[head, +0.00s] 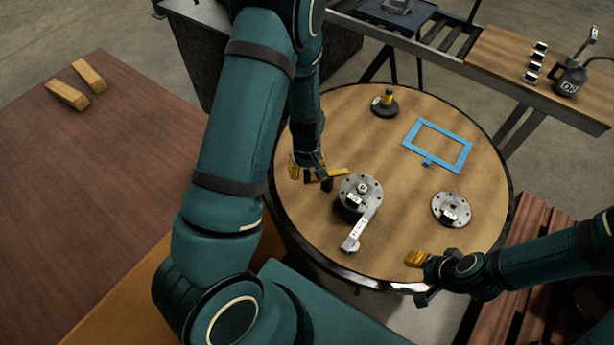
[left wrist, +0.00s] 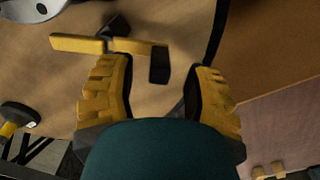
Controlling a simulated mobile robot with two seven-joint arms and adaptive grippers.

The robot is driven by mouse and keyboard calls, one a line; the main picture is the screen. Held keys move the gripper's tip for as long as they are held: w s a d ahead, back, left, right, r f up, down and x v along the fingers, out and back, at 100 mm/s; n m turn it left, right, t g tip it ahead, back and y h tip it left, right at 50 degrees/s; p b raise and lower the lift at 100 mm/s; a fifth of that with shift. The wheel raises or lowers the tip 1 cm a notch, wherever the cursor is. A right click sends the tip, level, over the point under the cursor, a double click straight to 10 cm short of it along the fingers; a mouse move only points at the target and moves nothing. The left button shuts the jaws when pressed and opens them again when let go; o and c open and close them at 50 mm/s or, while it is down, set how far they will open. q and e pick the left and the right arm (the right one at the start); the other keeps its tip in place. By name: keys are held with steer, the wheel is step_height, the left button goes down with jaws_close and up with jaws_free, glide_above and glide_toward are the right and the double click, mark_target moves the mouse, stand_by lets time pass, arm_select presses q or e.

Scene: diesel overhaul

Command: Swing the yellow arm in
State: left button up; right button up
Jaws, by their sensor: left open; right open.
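The yellow arm (head: 335,172) is a short bar over the round table, left of a round metal housing (head: 361,188). In the left wrist view the yellow arm (left wrist: 80,44) lies crosswise, with a black block (left wrist: 160,65) at its end and a dark post beside it. My left gripper (head: 305,172) is open at the arm's left end. In the left wrist view my left gripper's (left wrist: 160,82) two fingers stand apart, with the black block ahead of the gap; contact cannot be told. My right gripper (head: 419,272) is open and empty over the table's front right edge.
The round table (head: 400,225) also holds a blue frame (head: 438,145), a flanged disc (head: 451,209) and a dark stand with a yellow top (head: 385,103). A silver lever (head: 358,232) sticks out from the housing toward the front. An oil can (head: 570,78) stands on a back bench.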

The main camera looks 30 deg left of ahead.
arm_select(q)
steer(key=shift+f, duration=1.55)
jaws_close()
